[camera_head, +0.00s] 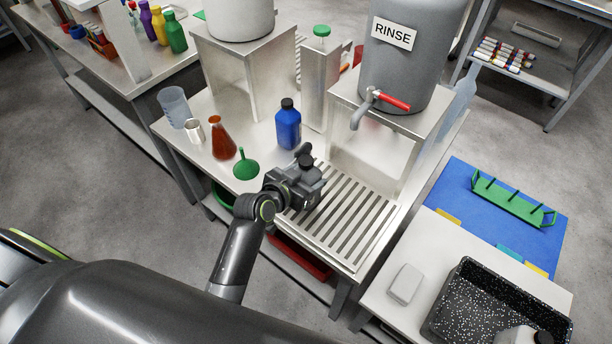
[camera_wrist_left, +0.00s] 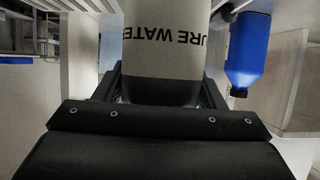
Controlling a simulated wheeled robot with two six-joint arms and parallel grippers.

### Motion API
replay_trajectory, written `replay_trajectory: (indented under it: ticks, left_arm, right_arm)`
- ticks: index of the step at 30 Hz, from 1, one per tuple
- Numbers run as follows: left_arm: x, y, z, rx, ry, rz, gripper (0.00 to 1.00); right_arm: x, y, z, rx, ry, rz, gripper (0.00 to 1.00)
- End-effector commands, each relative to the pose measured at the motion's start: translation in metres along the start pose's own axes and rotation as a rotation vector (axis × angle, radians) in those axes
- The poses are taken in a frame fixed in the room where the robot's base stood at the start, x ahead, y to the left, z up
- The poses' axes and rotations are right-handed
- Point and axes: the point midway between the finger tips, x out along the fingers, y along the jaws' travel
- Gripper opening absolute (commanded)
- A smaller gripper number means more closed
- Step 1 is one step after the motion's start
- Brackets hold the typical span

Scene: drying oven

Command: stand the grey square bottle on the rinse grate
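The grey square bottle (camera_head: 306,161) shows only its dark top in the head view, at the left end of the slatted rinse grate (camera_head: 352,254). In the left wrist view the bottle (camera_wrist_left: 165,60) fills the middle, with a pale label reading "URE WATE", upside down in that picture. My left gripper (camera_head: 304,186) is around it, with a dark finger close against each side. It appears shut on the bottle, which looks about upright. The bottle's base is hidden, so I cannot tell whether it touches the grate. My right gripper is not in view.
A blue bottle (camera_head: 288,124) stands just behind my gripper. A green funnel (camera_head: 246,166) and a red-brown flask (camera_head: 221,139) stand to the left. The RINSE tank's tap (camera_head: 362,112) overhangs behind the grate. The grate's right and front parts are clear.

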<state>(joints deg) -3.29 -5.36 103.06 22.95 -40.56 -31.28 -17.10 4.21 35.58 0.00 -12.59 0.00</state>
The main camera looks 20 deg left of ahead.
Motion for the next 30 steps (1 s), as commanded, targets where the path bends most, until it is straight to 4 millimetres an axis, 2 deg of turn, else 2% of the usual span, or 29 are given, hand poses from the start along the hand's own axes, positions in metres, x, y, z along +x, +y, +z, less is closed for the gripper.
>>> replay_trajectory:
  ticks: [1, 4, 13, 17, 20, 30]
  left_arm:
    - [0.0, 0.0, 0.0, 0.0, -0.001, 0.0, 0.71]
    - [0.0, 0.0, 0.0, 0.0, -0.001, 0.0, 0.84]
    - [-0.001, 0.0, -0.002, 0.0, -0.001, 0.0, 0.84]
    - [-0.008, 0.0, -0.002, 0.0, -0.002, 0.0, 0.84]
    - [-0.02, 0.0, -0.002, 0.0, -0.001, -0.001, 0.84]
    - [-0.082, 0.0, -0.001, 0.0, -0.001, -0.001, 0.84]
  right_arm:
    - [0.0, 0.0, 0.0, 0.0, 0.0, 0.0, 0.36]
    - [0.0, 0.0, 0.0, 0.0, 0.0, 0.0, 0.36]
    - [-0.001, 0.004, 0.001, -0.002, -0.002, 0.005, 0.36]
    - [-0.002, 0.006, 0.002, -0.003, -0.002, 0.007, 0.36]
    - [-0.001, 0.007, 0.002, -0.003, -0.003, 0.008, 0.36]
    - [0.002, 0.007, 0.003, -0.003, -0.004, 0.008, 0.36]
